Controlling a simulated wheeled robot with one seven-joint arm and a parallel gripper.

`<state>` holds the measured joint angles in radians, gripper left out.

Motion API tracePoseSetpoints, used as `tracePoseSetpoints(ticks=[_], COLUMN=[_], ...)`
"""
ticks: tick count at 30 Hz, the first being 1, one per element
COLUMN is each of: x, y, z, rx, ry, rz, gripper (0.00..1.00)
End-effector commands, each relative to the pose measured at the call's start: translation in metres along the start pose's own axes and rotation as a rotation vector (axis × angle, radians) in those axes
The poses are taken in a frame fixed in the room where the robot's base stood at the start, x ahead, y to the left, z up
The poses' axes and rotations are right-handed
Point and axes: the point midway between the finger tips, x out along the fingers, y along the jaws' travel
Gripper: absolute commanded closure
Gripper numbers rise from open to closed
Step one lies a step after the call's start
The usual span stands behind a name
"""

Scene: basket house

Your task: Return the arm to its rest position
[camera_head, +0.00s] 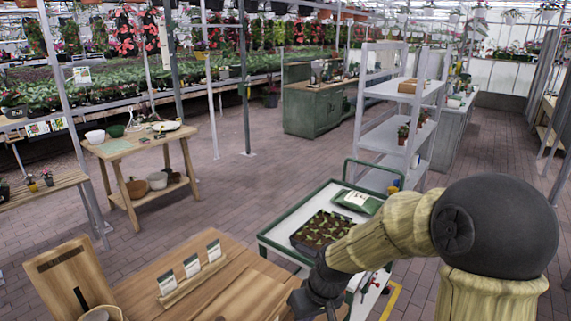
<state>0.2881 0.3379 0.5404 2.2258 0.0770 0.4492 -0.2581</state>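My arm rises at the right of the head view, with pale ribbed links and a large black joint, and bends left and down over the front of the cart. My gripper (315,304) is dark and hangs at the arm's end, between the wooden table (235,285) and the green-edged cart (283,248). Its lower part runs close to the bottom edge of the picture. I cannot tell whether its fingers are apart, and nothing is clearly visible between them.
The near table holds a card holder (192,278) and an upright wooden board (72,280). A grey shelf rack (386,137) stands behind. The brick floor (245,195) is clear at mid-left.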

Motion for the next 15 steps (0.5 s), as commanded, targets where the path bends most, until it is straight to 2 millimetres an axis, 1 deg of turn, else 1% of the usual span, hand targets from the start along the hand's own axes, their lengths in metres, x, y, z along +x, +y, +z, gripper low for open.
tracePoseSetpoints(ticks=[1, 6, 9, 12, 15], x=[-0.006, -0.028, -0.041, -0.051, -0.055], y=[0.008, 0.034, 0.045, 0.052, 0.055], z=[0.015, 0.062, 0.089, 0.109, 0.120], rx=[0.031, 0.171, 0.258, 0.328, 0.366], ry=[-0.005, 0.004, 0.024, 0.044, 0.054], rz=[0.047, 0.168, 0.217, 0.242, 0.252], gripper=[1.00, 1.00, 1.00, 1.00, 1.00])
